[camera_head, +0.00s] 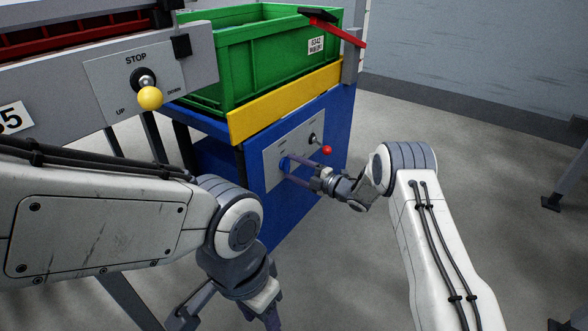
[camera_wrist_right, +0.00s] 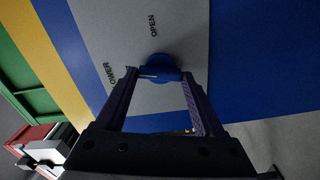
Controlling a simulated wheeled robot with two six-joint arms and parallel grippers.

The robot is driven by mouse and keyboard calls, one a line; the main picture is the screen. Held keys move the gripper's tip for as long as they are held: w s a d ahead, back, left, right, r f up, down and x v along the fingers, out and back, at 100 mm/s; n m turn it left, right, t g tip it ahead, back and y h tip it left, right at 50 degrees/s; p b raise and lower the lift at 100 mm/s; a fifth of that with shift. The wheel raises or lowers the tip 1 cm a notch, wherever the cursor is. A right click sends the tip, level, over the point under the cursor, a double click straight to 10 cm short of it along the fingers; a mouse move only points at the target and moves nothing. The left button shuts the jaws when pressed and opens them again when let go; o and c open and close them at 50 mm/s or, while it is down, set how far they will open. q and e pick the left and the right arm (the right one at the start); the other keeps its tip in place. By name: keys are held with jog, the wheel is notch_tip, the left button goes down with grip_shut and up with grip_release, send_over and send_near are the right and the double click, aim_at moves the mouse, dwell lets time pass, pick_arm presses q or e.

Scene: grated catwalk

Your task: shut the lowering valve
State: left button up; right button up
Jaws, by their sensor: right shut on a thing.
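The lowering valve is a small blue handle (camera_head: 285,163) on a grey panel (camera_head: 272,175) on the front of the blue cabinet. It also shows in the right wrist view (camera_wrist_right: 158,66), below the word OPEN and beside a partly hidden label ending in OWER. My right gripper (camera_head: 288,170) reaches it from the front. In the right wrist view my right gripper (camera_wrist_right: 160,74) has a fingertip at each side of the handle and is shut on it. My left gripper (camera_head: 227,320) hangs low at the bottom of the head view, its fingers apart and empty, partly cut off.
A red-knobbed lever (camera_head: 327,150) sits on the same panel, right of the valve. Above are a yellow bar (camera_head: 285,98) and a green crate (camera_head: 280,50) with a red arm (camera_head: 335,30). A STOP panel with a yellow knob (camera_head: 150,97) is at left.

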jog(key=shift+n, duration=1.6)
jog(key=o, duration=1.4)
jog(key=shift+s+d, duration=0.1)
jog(key=shift+d, duration=0.05)
jog(key=p+v, duration=0.4)
jog(key=v, duration=0.6)
jog(key=shift+s+p, duration=0.1)
jog(key=shift+p, duration=0.3)
